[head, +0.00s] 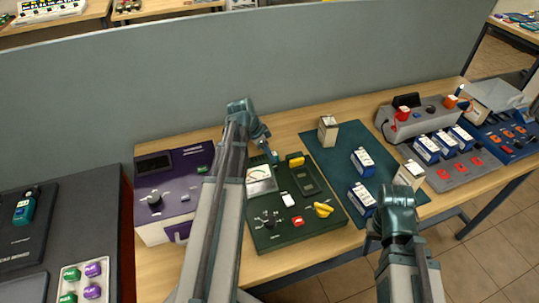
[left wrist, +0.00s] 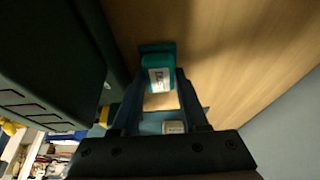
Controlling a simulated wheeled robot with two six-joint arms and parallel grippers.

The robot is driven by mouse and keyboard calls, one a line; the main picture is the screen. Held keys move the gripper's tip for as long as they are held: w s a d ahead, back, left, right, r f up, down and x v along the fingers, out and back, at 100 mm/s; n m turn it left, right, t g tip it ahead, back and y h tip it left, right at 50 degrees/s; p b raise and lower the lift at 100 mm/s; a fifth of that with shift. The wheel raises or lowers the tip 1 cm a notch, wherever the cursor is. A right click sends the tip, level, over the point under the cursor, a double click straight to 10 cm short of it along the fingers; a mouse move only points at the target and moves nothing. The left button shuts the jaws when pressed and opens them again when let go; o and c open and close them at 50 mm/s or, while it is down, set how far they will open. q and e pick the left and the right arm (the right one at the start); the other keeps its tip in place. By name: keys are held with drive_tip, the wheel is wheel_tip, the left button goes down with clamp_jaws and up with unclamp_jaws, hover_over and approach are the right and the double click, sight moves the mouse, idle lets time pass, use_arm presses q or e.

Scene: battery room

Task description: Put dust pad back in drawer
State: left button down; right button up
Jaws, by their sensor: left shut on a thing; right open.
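A small teal block with a white label (left wrist: 158,62), taken to be the dust pad, sits between the fingertips of my left gripper (left wrist: 158,88). In the head view a bit of the teal block (head: 275,157) shows at the tip of my left gripper (head: 270,148), behind the green meter case. The gripper is shut on it, over the wooden table. A purple-topped unit (head: 178,178) stands to its left, with a purple handle (head: 180,232) on its pale front; I cannot tell whether this is the drawer. My right gripper (head: 397,192) is open near the mat's right front.
The green meter case (head: 270,238) stands close in front of my left gripper. A dark mat (head: 330,152) holds blue and beige batteries. A grey charger (head: 450,172) stands at the right.

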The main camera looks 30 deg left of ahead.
wheel_tip(320, 180, up, 10)
drive_tip(key=p, duration=0.9)
drive_tip(key=shift+p, duration=0.4)
drive_tip(key=shift+r, duration=0.1)
